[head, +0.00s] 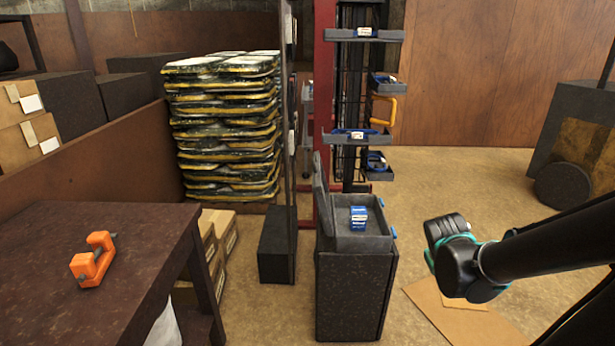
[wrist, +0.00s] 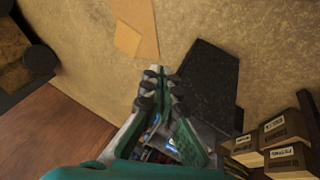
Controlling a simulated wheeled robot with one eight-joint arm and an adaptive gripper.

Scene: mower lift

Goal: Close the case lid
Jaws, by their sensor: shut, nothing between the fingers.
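The grey case (head: 361,243) sits open on top of a dark speckled stand (head: 352,300) in the head view. Its lid (head: 322,190) stands upright at the left side, and a small blue and white box (head: 358,217) is inside. Blue latches show on the case's right side. My gripper is shut and empty in the wrist view (wrist: 160,75). In the head view my arm's end is to the right of the case and apart from it; the fingers cannot be made out there. In the wrist view, grey and blue parts behind my fingers are too covered to identify.
A rack with small trays (head: 362,36) rises behind the case. A dark panel edge (head: 289,130) stands left of it. A brown table (head: 110,235) with an orange clamp (head: 93,262) is at the left. Cardboard (head: 450,310) lies on open floor at the right.

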